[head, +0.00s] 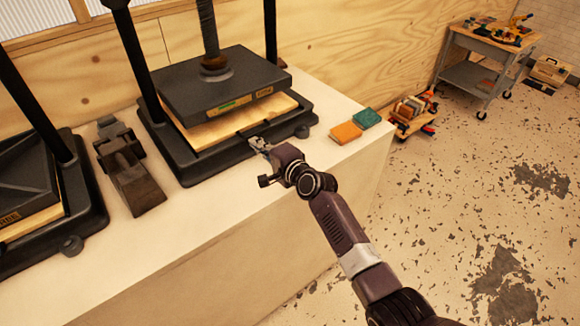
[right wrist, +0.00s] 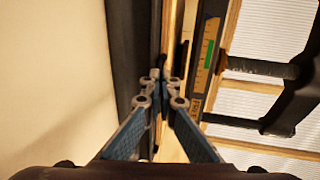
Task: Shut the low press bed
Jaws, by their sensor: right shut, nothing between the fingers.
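The press (head: 222,110) stands on the white bench, with a dark base and a dark upper plate (head: 225,80) on a screw. Its low bed (head: 200,135) is a pale wooden board between base and plate; its front edge shows past the plate. My right gripper (head: 258,144) is shut and empty at the front edge of the bed, near its middle. In the right wrist view, the closed fingertips (right wrist: 160,88) are right at the bed's pale edge (right wrist: 170,30), beside the labelled plate (right wrist: 208,45). I cannot tell whether they touch. My left gripper is not in view.
A second press (head: 35,190) stands at the left, with a dark metal tool (head: 128,170) between the two. An orange block (head: 345,132) and a teal block (head: 367,118) lie on the bench to the right. The bench front is clear.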

